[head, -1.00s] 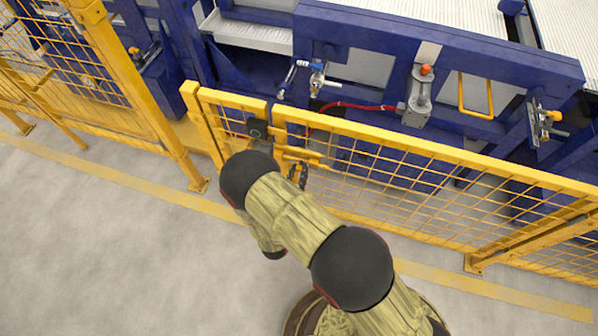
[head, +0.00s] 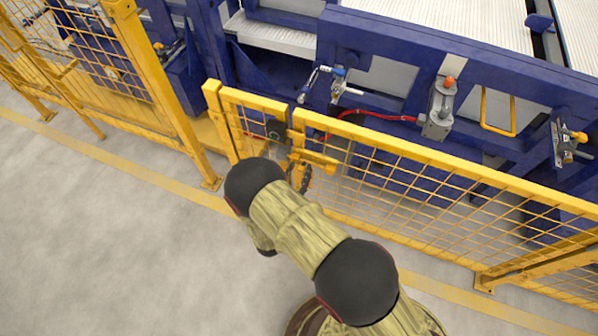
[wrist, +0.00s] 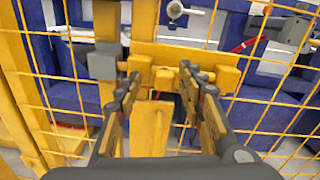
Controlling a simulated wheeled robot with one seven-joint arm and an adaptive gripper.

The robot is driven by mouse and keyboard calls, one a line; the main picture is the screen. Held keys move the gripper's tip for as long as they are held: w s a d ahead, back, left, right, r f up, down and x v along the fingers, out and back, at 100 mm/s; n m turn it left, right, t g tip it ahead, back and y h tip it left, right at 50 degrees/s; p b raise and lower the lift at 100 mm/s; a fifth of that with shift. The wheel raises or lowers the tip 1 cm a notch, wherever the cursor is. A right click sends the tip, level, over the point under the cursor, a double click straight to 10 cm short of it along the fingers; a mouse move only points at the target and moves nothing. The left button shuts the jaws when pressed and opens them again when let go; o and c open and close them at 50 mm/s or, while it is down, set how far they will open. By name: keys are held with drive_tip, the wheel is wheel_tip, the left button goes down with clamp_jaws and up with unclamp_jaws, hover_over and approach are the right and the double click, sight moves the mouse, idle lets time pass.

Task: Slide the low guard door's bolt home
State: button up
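The low yellow guard door (head: 430,165) is a mesh gate beside a short fixed yellow mesh section. Its yellow bolt (head: 318,160) lies across a yellow mounting plate (wrist: 190,55) near the left end of the door. In the wrist view, a small yellow knob or handle (wrist: 165,78) sits on the bolt, between yellow blocks. A grey block (wrist: 104,62) is on the post left of it. My gripper (wrist: 160,76) is open, with one finger either side of the knob and gaps visible. In the head view, my gripper (head: 300,178) is small and partly hidden by my arm.
Blue machinery (head: 400,50) with a red hose (head: 370,112) and clamps stands behind the door. A tall yellow fence post (head: 155,85) stands to the left. The grey floor (head: 100,240) in front is clear, with a yellow line along the fence.

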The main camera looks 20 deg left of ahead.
drive_tip(key=s, duration=1.2)
drive_tip(key=shift+a, duration=0.25)
